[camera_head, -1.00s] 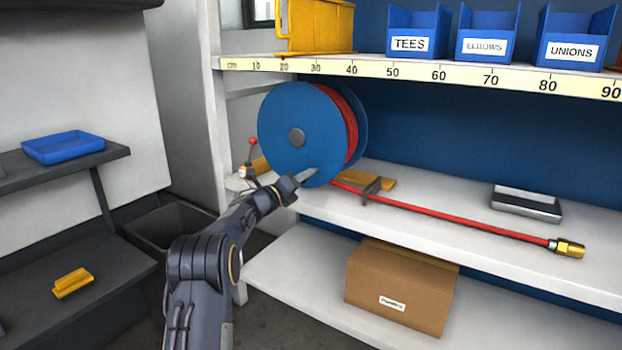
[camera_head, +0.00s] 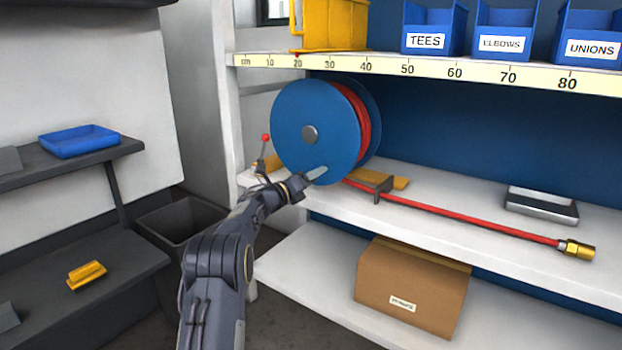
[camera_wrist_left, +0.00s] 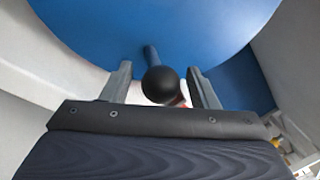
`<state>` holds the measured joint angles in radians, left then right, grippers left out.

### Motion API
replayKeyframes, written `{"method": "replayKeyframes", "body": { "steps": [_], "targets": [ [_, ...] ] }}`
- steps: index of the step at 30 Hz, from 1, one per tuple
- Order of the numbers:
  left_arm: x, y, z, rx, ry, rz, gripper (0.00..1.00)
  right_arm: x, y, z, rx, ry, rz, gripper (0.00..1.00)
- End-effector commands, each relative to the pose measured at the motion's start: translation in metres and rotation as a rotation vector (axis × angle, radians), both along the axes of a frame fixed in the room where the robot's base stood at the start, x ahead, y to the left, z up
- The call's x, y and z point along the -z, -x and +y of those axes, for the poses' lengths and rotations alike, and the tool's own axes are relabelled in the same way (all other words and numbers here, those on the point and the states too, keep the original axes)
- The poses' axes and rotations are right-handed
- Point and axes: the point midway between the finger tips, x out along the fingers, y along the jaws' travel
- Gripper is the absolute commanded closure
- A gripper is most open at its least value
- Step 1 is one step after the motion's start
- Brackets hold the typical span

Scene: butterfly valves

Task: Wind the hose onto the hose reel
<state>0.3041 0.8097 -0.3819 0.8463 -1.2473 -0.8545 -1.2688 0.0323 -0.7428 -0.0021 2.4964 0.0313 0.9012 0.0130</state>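The hose reel (camera_head: 312,132) is a blue drum standing on the white shelf, with red hose (camera_head: 364,125) wound between its discs. More red hose (camera_head: 470,221) runs right from under the reel, past a dark bracket (camera_head: 381,189), to a brass end fitting (camera_head: 577,249). My left gripper (camera_head: 309,180) is at the lower front face of the reel. In the left wrist view its fingers (camera_wrist_left: 160,88) are apart, either side of a black knob (camera_wrist_left: 159,85) on a blue stem, with gaps showing at both sides. My right gripper is not in view.
A red-tipped lever (camera_head: 265,139) stands left of the reel. A grey tray (camera_head: 541,204) lies behind the hose. The upper shelf edge (camera_head: 440,67) overhangs, with labelled blue bins above. A cardboard box (camera_head: 410,287) is on the lower shelf.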

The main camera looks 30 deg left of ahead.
Motion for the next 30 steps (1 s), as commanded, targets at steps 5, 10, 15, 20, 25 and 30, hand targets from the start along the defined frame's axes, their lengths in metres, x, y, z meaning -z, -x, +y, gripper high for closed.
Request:
{"method": "replayKeyframes", "body": {
  "steps": [5,10,15,20,25,30],
  "targets": [
    [0.0,0.0,0.0,0.001,0.0,-0.001,0.46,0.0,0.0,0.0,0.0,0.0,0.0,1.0],
    [0.0,0.007,0.002,-0.001,0.002,0.0,0.46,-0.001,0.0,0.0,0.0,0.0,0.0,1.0],
    [0.001,0.032,0.009,-0.003,0.002,0.0,0.46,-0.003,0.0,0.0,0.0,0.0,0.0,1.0],
    [0.004,0.058,0.015,-0.003,0.002,0.0,0.46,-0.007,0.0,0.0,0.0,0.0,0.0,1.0],
    [0.007,0.073,0.019,-0.001,0.001,0.0,0.46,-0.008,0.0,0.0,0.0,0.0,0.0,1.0],
    [0.008,0.076,0.019,0.0,0.0,0.0,0.46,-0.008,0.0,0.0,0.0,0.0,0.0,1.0]
  ]
}}
